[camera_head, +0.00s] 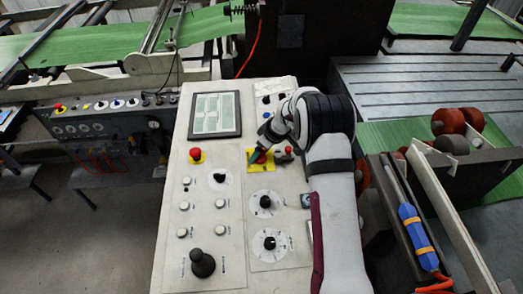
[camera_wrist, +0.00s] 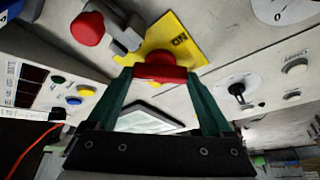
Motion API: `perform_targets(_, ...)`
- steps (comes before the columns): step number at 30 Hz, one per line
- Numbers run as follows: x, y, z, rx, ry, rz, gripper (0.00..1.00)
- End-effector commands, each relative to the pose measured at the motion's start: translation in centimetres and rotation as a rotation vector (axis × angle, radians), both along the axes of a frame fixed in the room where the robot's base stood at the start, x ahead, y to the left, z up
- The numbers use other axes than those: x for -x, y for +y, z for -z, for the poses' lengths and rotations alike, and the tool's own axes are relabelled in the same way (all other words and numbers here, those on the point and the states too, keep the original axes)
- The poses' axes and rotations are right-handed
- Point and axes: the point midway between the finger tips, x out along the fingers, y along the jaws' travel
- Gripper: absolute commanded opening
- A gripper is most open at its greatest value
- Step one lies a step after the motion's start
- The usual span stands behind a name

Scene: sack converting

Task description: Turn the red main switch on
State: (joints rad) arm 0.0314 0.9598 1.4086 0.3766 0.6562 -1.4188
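The red main switch (camera_wrist: 160,72) has a bar-shaped handle on a yellow plate (camera_wrist: 188,38) marked ON. In the head view the yellow plate (camera_head: 264,168) is on the right half of the sloping control panel, partly hidden by my gripper (camera_head: 259,152). In the wrist view the two green fingers of my gripper (camera_wrist: 160,78) stand at both ends of the red handle, with no clear gap between fingertips and handle. The handle lies across between them. The switch's pointer position against the ON mark is not clear.
A dial (camera_head: 265,202) is below, and a screen (camera_head: 215,114) is above left. A black joystick (camera_head: 202,263) stands lower left.

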Motion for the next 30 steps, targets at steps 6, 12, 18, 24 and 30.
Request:
perform_targets(6, 0.00, -0.02, -0.04, 0.000, 0.000, 0.001, 0.29)
perform_targets(12, 0.02, 0.02, -0.04, 0.001, 0.001, 0.041, 0.29)
perform_targets(18, 0.10, 0.10, -0.01, 0.001, 0.001, 0.160, 0.29)
perform_targets(24, 0.15, 0.22, -0.02, 0.002, 0.001, 0.338, 0.29)
perform_targets(30, 0.17, 0.32, -0.03, 0.003, -0.002, 0.525, 0.29)
